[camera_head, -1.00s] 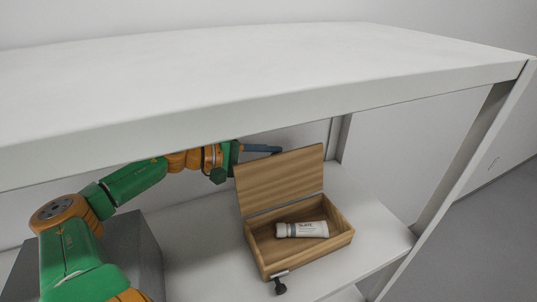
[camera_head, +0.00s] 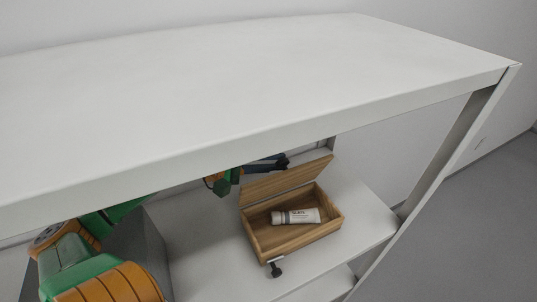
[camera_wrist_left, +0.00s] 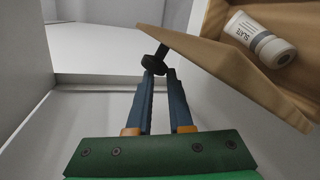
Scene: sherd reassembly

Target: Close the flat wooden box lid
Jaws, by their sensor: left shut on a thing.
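The flat wooden box (camera_head: 300,241) stands on the shelf under a white top, with its inside showing. In the left wrist view the lid (camera_wrist_left: 222,72) shows close to edge-on. My left gripper (camera_head: 283,162) is behind the lid near its upper left edge. In the wrist view its blue fingers (camera_wrist_left: 161,76) are shut on a dark knob (camera_wrist_left: 154,65) by the lid's edge. My right gripper is out of view.
A white tube (camera_head: 296,216) lies inside the box. A black knob on a small bracket (camera_head: 276,269) sits at the box's front left corner. The white top (camera_head: 250,90) overhangs my left arm. Shelf space right of the box is clear.

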